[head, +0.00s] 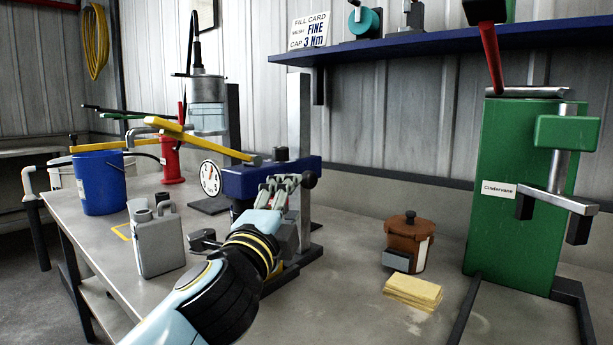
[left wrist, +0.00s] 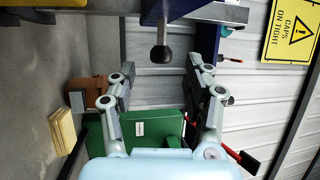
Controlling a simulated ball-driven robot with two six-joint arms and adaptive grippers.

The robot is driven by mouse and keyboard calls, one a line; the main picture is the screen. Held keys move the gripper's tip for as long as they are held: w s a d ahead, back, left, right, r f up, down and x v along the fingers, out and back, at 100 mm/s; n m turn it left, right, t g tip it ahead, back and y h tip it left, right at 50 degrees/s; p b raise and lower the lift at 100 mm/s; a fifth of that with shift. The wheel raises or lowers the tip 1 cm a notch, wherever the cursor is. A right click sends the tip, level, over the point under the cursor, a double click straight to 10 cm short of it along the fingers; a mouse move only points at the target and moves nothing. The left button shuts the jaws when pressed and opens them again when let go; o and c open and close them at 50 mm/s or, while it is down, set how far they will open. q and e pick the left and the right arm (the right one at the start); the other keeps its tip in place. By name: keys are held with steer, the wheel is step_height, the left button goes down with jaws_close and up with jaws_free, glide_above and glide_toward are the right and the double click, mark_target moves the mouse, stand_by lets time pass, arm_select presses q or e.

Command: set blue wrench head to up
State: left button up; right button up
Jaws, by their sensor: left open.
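The blue head (head: 240,182) is a blue block on a grey upright post, with a round white dial (head: 210,178) at its left end and a yellow lever (head: 195,139) reaching up to the left. A black knob (head: 309,179) sits at its right end. In the left wrist view a dark knob (left wrist: 160,53) hangs on a short stem from blue-and-grey parts, midway between and slightly beyond my fingertips. My left gripper (head: 284,186) is open in front of the blue head. It also shows empty in the left wrist view (left wrist: 160,82). My right gripper is not in view.
A grey can (head: 157,243) and blue bucket (head: 101,183) stand left. A brown pot (head: 408,242), yellow pad (head: 413,291) and green machine (head: 510,230) stand right. A blue shelf (head: 440,42) runs above. The bench between the post and pot is clear.

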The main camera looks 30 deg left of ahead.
mark_target(303, 181)
arm_select(q)
steer(key=x, duration=0.8)
steer(key=shift+w+a+r+p, duration=0.15)
steer(key=shift+w+r+p, duration=0.1)
steer(key=shift+p, duration=0.15)
steer(key=shift+w+a, duration=0.1)
steer(key=shift+w, duration=0.15)
steer(key=shift+c, duration=0.7)
steer(key=c, duration=0.7)
jaws_close()
steer(key=shift+f, duration=0.1)
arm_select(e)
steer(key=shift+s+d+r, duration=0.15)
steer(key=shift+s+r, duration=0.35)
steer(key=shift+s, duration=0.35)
arm_select(q)
steer(key=shift+w+f, duration=0.1)
steer(key=shift+f, duration=0.1)
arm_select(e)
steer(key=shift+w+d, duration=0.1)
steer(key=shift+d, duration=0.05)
